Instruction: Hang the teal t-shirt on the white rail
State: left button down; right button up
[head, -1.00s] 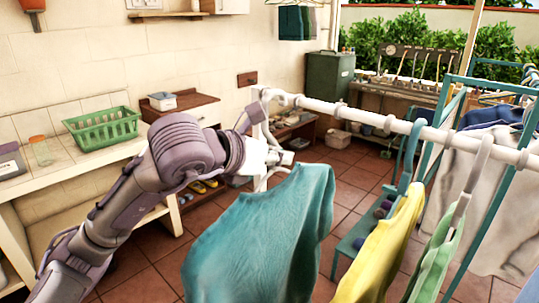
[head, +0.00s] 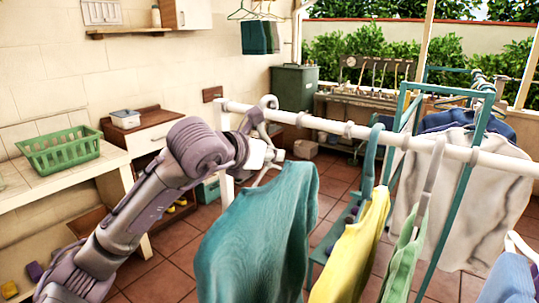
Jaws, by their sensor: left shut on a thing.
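The teal t-shirt (head: 262,235) hangs at the centre bottom in the head view, its lower part cut off by the frame. My left gripper (head: 268,157) is shut on the grey hanger (head: 254,118) just above the shirt, below the near-left end of the white rail (head: 312,122). The hanger's curved hook shows at the rail near that end; I cannot tell whether it rests on the rail. The gripper's fingers are small and partly hidden. My right gripper is not in view.
A yellow shirt (head: 352,245) and a light green one (head: 402,258) hang on the rail, right of the teal shirt. A pale blue garment (head: 510,280) is at bottom right. A green basket (head: 60,152) sits on the left counter. Rail is clear between teal and yellow shirts.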

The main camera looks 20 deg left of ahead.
pick_arm(q)
jog(key=shift+w, duration=0.1)
jog(key=shift+w+d, duration=0.25)
jog(key=shift+w, duration=0.45)
jog(key=shift+w+d, duration=0.3)
jog(key=shift+w, duration=0.35)
jog(key=shift+w+d, duration=0.25)
jog(key=shift+w, duration=0.45)
jog(key=shift+f, duration=0.15)
jog(key=shift+f+b, duration=1.15)
jog(key=shift+b, duration=0.2)
